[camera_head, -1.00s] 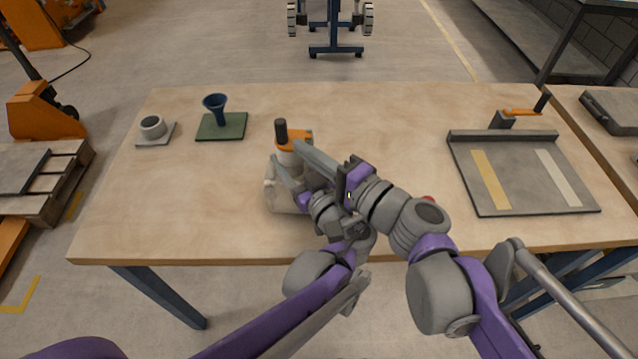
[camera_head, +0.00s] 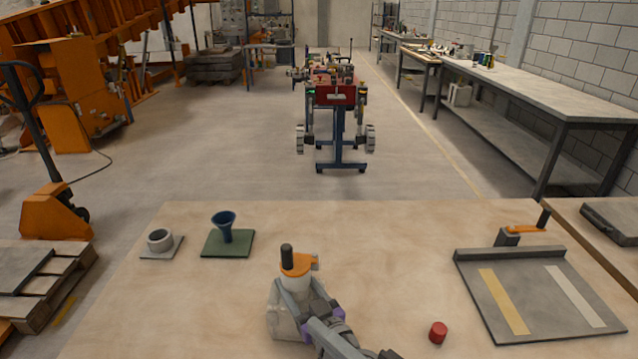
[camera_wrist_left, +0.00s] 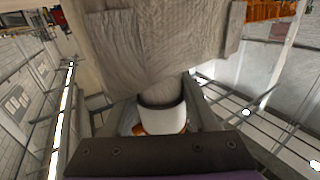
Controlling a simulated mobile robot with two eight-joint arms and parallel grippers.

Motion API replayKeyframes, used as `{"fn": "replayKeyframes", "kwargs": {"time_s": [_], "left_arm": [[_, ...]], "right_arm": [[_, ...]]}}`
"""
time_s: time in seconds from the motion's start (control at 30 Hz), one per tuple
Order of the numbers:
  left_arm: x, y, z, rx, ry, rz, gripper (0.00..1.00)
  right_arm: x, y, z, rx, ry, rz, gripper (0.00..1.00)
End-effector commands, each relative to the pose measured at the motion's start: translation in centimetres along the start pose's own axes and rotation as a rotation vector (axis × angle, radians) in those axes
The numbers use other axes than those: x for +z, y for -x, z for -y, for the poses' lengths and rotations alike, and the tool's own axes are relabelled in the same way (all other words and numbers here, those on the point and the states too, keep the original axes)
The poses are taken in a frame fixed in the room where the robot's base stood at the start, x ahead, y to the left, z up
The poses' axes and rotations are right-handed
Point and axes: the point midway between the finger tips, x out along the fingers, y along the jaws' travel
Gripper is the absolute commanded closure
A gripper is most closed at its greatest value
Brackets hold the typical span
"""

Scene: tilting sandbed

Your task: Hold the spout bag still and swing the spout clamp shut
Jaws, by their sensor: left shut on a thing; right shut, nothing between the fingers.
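The spout bag (camera_head: 284,318) stands on the wooden table in the lower middle of the head view, pale and wrinkled. Its white spout is topped by the orange spout clamp (camera_head: 298,263) with an upright black handle (camera_head: 287,256). Whether the clamp is fully closed I cannot tell. My left gripper (camera_head: 300,296) is shut on the spout bag at its neck. In the left wrist view its fingers (camera_wrist_left: 163,112) flank the white collar, with the bag cloth above.
A red knob (camera_head: 438,332) sits on the table to the right. A grey tray (camera_head: 482,318) with two strips and an orange crank (camera_head: 528,229) lies at far right. A blue funnel on a green plate (camera_head: 228,244) and a grey cup (camera_head: 160,241) stand at back left.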

Motion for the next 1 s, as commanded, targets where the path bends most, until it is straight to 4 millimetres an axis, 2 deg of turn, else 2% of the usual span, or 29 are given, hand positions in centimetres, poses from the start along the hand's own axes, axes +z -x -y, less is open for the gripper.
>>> {"fn": "replayKeyframes", "kwargs": {"time_s": [0.03, 0.2, 0.23, 0.57, 0.67, 1.0], "left_arm": [[-0.1, 0.0, 0.0, 0.000, -0.001, -0.002, 0.40], [-0.1, 0.0, 0.0, 0.000, 0.000, -0.001, 0.09], [-0.1, 0.0, 0.0, 0.000, 0.000, -0.001, 0.06], [0.0, 0.3, 0.0, 0.001, 0.000, 0.000, 0.06], [0.0, 1.1, -0.1, 0.002, 0.000, 0.000, 0.06], [0.0, 6.3, -0.1, 0.004, 0.001, 0.000, 0.06]], "right_arm": [[0.0, 0.0, 0.0, 0.000, 0.000, 0.000, 1.00], [0.0, 0.0, 0.0, 0.000, 0.000, 0.000, 1.00], [0.0, 0.0, 0.0, 0.000, 0.000, 0.000, 1.00], [0.0, 0.0, 0.0, 0.000, 0.000, 0.000, 1.00], [0.0, 0.0, 0.0, 0.000, 0.000, 0.000, 1.00], [0.0, 0.0, 0.0, 0.000, 0.000, 0.000, 1.00]]}}
